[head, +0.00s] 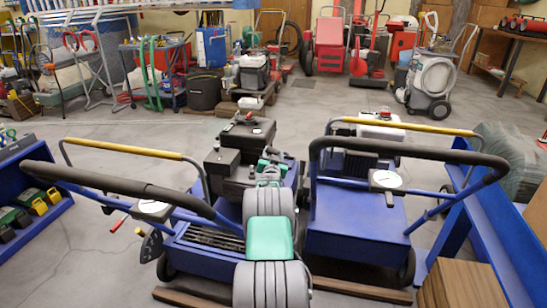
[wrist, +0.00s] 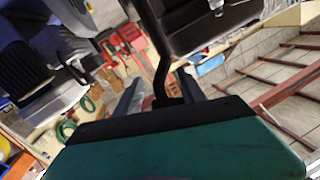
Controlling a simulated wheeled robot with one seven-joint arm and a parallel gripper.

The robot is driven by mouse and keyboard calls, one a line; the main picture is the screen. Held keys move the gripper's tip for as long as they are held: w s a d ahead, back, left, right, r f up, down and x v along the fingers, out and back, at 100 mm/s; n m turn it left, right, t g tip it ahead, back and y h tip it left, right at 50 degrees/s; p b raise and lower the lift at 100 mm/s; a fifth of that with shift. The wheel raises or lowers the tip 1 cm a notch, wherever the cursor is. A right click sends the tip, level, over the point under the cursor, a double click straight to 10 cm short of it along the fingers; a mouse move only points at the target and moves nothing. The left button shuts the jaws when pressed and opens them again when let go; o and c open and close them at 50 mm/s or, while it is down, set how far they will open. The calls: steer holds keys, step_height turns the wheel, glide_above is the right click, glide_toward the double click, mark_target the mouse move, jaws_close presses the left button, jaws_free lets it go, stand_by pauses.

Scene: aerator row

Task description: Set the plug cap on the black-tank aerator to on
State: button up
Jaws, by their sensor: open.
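The aerator with the black tank (head: 248,133) stands left of centre in the head view, on a blue body (head: 205,238) with a yellow-topped front bar. I cannot pick out its plug cap; it is too small or hidden behind my arm. My gripper (head: 269,163) is over the right side of this aerator's black engine. In the wrist view, my gripper (wrist: 160,88) shows two dark fingers apart, with nothing visibly held. A bent black bar (wrist: 158,55) passes between or behind them; I cannot tell which. Dark machine parts (wrist: 215,22) fill the upper wrist view.
A second blue aerator (head: 350,225) with a white tank (head: 380,126) stands close on the right. Black push handles rise in front of both machines. Blue shelving (head: 470,240) is at right, a blue rack (head: 30,200) at left.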

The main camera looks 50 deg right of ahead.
steer(key=shift+w+d, duration=0.15)
steer(key=shift+d, duration=0.05)
steer(key=shift+c, duration=0.6)
jaws_close()
stand_by(0.7)
